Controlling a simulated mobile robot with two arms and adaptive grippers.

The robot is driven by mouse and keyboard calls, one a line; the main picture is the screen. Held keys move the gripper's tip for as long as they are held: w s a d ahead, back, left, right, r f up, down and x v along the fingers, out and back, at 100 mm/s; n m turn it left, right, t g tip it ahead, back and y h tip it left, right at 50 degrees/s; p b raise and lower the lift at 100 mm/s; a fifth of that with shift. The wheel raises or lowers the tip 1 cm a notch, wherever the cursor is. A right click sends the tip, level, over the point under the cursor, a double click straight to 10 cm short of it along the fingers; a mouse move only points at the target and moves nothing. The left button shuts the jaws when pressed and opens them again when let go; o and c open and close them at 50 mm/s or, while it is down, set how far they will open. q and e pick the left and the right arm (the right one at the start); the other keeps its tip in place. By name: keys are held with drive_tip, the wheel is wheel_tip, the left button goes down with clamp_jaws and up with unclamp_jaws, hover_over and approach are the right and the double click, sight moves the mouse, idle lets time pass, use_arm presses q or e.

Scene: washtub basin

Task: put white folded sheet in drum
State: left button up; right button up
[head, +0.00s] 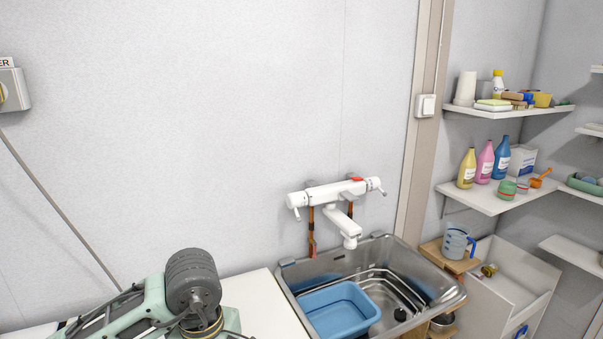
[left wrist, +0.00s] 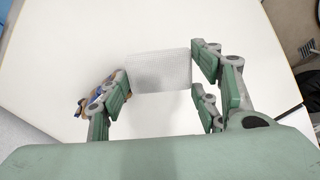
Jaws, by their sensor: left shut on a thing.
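The white folded sheet (left wrist: 160,72) shows in the left wrist view as a pale rectangle between the fingers of my left gripper (left wrist: 160,88). My left gripper is shut on it, with green finger pads on both sides. A broad white surface lies behind the sheet; I cannot tell how far apart they are. In the head view my left arm comes in at the bottom left, and neither the sheet nor the fingers can be made out there. I cannot make out a drum in either view. My right gripper is not in view.
A metal sink (head: 376,250) with a blue basin (head: 345,309) stands right of a white worktop (head: 262,303), under a white tap (head: 335,194). Shelves with bottles (head: 485,162) and a jug (head: 455,243) are at right. A small blue-and-brown thing (left wrist: 94,99) shows beside the left finger.

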use_arm(q)
drive_tip(key=s+a+r+m, duration=0.1)
drive_tip(key=s+a+m, duration=0.3)
drive_tip(key=m, duration=1.1)
drive_tip(key=s, duration=0.3)
drive_tip(key=shift+a+m, duration=0.3)
drive_tip(key=shift+m, duration=0.1)
drive_tip(key=shift+s, duration=0.1)
